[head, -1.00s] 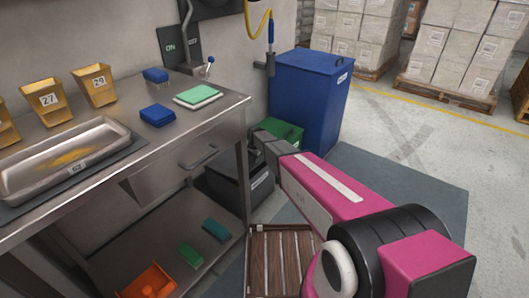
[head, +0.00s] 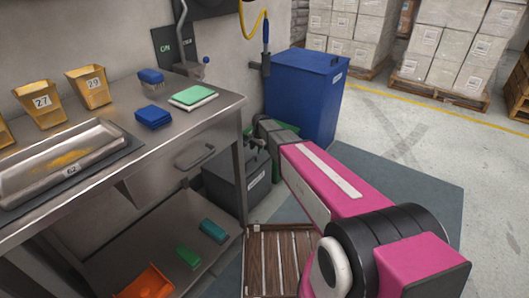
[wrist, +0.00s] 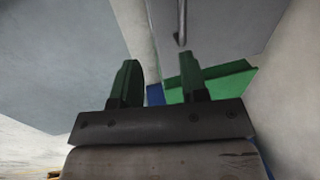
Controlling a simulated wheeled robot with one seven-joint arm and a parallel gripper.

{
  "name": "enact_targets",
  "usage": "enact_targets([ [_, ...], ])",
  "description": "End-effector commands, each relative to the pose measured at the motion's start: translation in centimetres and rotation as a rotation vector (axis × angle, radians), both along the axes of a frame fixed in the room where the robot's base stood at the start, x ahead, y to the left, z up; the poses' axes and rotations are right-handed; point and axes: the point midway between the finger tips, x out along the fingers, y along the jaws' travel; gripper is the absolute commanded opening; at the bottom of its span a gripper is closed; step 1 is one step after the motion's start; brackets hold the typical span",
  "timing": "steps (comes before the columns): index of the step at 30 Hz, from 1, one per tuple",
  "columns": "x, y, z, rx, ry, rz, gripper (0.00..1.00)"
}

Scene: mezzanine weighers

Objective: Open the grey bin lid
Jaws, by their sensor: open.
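The grey bin (head: 236,188) stands on the floor at the right end of the steel bench, with a white label on its front. Its lid looks shut in the head view, partly hidden by the bench and my arm. My gripper (head: 257,146) is small and dark at the bin's top right. In the wrist view my open gripper (wrist: 158,78) has two green fingers with nothing held between them. A grey panel with a thin bar (wrist: 182,25), perhaps the lid and its handle, lies just beyond the right fingertip. Contact cannot be told.
The blue bin (head: 305,95) stands behind my gripper. The green bin (wrist: 215,83) is mostly hidden by my arm in the head view. The steel bench (head: 215,125) and its drawer handle are close on the left. A slatted pallet (head: 280,262) lies in front.

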Motion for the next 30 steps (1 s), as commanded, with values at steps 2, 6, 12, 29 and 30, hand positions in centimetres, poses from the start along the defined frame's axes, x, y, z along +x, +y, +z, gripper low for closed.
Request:
enact_targets([
  [2,-1.3,-1.1,0.4,-0.008,0.001,0.021,0.40],
  [6,-2.8,-2.5,0.8,-0.021,0.001,0.056,0.40],
  [12,-4.1,-3.8,1.2,-0.032,0.001,0.089,0.40],
  [29,-4.4,-4.1,1.3,-0.036,0.001,0.102,0.40],
  [30,-4.6,-4.2,1.3,-0.037,0.002,0.103,0.40],
])
